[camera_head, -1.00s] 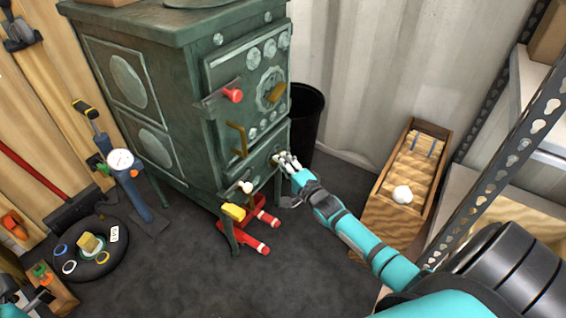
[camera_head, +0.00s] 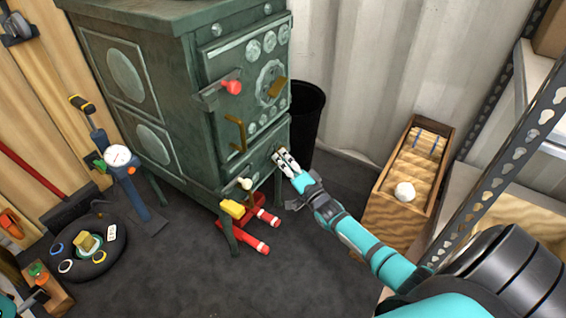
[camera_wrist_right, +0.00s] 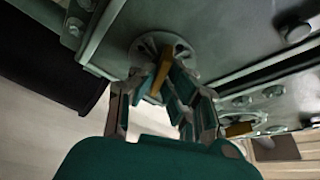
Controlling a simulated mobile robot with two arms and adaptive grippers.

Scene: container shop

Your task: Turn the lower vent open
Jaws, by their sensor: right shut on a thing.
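The green cast stove (camera_head: 160,80) stands at the upper centre in the head view. Its lower vent sits low on the front face, mostly hidden there by my right gripper (camera_head: 281,158). The right wrist view shows this vent as a round, slotted metal disc (camera_wrist_right: 146,45) with a brass tab (camera_wrist_right: 162,70). My right gripper (camera_wrist_right: 160,92) is shut on the brass tab, one finger on each side. The upper vent (camera_head: 267,77), with its own brass tab, is higher on the stove front. My left gripper is not clearly in view.
A black bin (camera_head: 306,110) stands behind the stove's right side. A wooden box (camera_head: 384,215) and a metal shelf post (camera_head: 500,165) are to the right. Red cylinders (camera_head: 255,243) lie under the stove front. The dark floor before the stove is mostly free.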

